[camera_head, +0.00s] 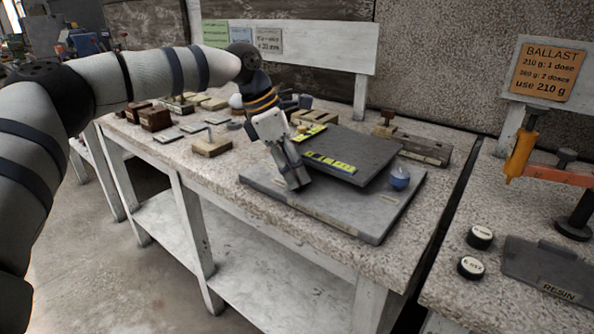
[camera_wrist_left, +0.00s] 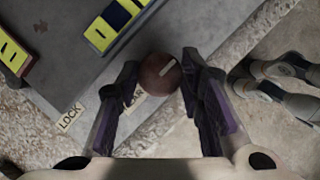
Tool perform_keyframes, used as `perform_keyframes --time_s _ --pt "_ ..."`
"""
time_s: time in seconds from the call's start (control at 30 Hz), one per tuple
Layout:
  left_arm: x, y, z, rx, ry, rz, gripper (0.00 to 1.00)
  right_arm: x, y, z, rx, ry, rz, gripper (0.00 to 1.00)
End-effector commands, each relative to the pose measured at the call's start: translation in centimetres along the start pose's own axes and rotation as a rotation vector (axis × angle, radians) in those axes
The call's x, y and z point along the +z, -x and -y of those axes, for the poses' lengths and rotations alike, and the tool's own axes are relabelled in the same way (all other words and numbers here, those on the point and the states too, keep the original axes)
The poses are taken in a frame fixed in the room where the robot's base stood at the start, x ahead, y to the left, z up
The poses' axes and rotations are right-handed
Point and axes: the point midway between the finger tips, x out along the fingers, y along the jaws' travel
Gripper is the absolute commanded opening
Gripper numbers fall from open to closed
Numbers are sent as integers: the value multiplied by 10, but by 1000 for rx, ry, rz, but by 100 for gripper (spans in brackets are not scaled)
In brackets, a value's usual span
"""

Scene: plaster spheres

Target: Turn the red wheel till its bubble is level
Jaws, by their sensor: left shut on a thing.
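My left gripper (camera_head: 298,183) reaches down to the front corner of a grey levelling plate. In the left wrist view its two fingers (camera_wrist_left: 160,72) are shut on the red wheel (camera_wrist_left: 160,73), a round brownish-red knob with a pale slanted line on top. The wheel is hidden behind the gripper in the head view. A yellow bubble strip with dark blocks (camera_head: 330,161) lies along the raised plate's front edge, and a second yellow strip (camera_head: 308,132) lies along its left edge. Both strips (camera_wrist_left: 105,32) (camera_wrist_left: 11,54) show in the wrist view, but I cannot tell whether either bubble is level.
The raised dark plate (camera_head: 365,147) sits above a wider grey base (camera_head: 370,221). A blue wheel (camera_head: 399,178) stands at the base's right side. A LOCK label (camera_wrist_left: 70,117) lies near the red wheel. Wooden blocks (camera_head: 212,146) are on the left; a scale bench is at the right.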

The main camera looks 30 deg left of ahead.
Motion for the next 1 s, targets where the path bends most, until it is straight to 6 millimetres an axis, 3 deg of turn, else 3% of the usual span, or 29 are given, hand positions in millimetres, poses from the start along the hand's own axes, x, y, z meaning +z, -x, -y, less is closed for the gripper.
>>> perform_keyframes --time_s 0.03,0.5,1.0 --pt "-2 -7 -1 -23 -36 -6 7 3 -6 0 1 0 17 40" --pt "-1 -6 -3 -194 -449 -5 7 17 -35 -1 5 2 87 40" --pt "1 -5 -4 -341 -808 -5 7 25 -54 -2 7 4 129 40"
